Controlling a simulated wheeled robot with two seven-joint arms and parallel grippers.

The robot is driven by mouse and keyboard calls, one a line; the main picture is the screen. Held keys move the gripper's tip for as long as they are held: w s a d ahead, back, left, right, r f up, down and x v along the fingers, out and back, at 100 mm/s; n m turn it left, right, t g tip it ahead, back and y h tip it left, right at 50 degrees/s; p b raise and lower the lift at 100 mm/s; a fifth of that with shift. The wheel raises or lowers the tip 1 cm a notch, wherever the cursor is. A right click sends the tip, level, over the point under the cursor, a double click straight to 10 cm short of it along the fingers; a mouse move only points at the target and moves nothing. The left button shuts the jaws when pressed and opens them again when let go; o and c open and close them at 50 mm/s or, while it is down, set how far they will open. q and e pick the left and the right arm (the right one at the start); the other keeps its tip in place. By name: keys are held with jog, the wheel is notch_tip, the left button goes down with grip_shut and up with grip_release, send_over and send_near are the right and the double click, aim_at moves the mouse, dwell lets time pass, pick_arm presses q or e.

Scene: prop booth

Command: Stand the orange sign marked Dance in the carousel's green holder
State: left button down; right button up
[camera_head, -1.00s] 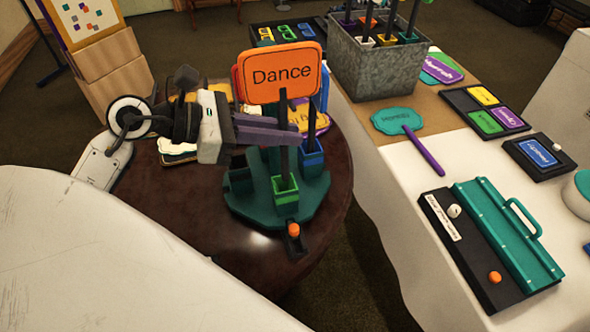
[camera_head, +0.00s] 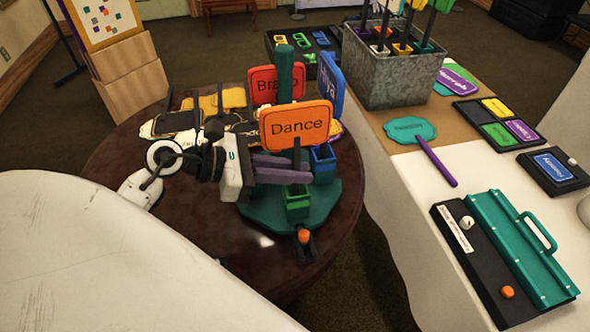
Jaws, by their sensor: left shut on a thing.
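The orange sign marked Dance (camera_head: 296,120) is upright on a black stick, slightly tilted in the picture. My left gripper (camera_head: 288,169), with purple fingers, is shut on that stick below the panel. The green holder (camera_head: 298,206) is at the front of the teal carousel (camera_head: 262,212), directly under the sign. The stick's lower end meets the holder's mouth in the picture; the fingers partly hide it, and I cannot tell how deep it sits. My right gripper is not in view.
A red sign (camera_head: 262,83) and a blue sign (camera_head: 331,88) stand behind Dance on the carousel. A blue holder (camera_head: 323,168) is close to the right of the fingers. An orange knob (camera_head: 304,236) is in front. The dark round table (camera_head: 335,225) has free room at front.

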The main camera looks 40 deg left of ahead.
pick_arm(q)
jog(key=shift+f, duration=0.25)
jog(key=c, duration=1.8)
grip_release()
jog(key=shift+o, duration=0.2)
jog(key=shift+r, duration=0.15)
jog(key=b+v, duration=0.1)
jog(key=v, duration=1.1)
jog(key=shift+r, duration=0.3)
